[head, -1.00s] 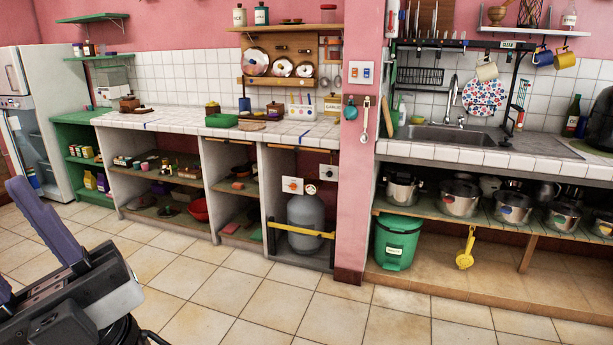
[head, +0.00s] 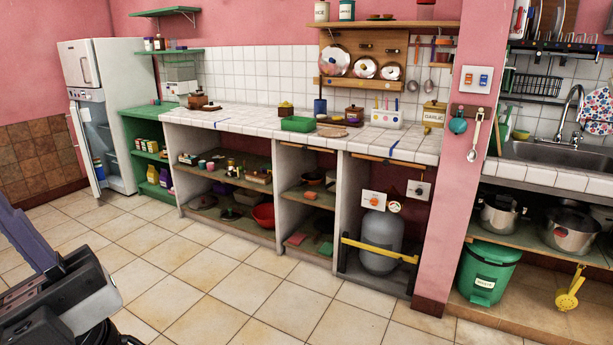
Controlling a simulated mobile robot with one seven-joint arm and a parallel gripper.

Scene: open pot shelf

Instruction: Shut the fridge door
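The white fridge (head: 123,110) stands at the far left by the pink wall. Its lower door (head: 83,150) stands open, swung out toward the left and seen nearly edge-on. Shelves and blue items show inside the lower compartment. The upper door (head: 80,66) looks shut. My gripper (head: 22,238) is at the lower left, near the camera and far from the fridge. One purple finger shows, with bare floor beside it; the other finger is cut off by the picture edge. It looks open and holds nothing that I can see.
A green shelf unit (head: 147,150) stands right beside the fridge. A tiled counter (head: 250,122) with open shelves runs right to a pink pillar (head: 465,170). A green bin (head: 487,272) stands beyond it. The tiled floor (head: 190,262) before the fridge and counter is clear.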

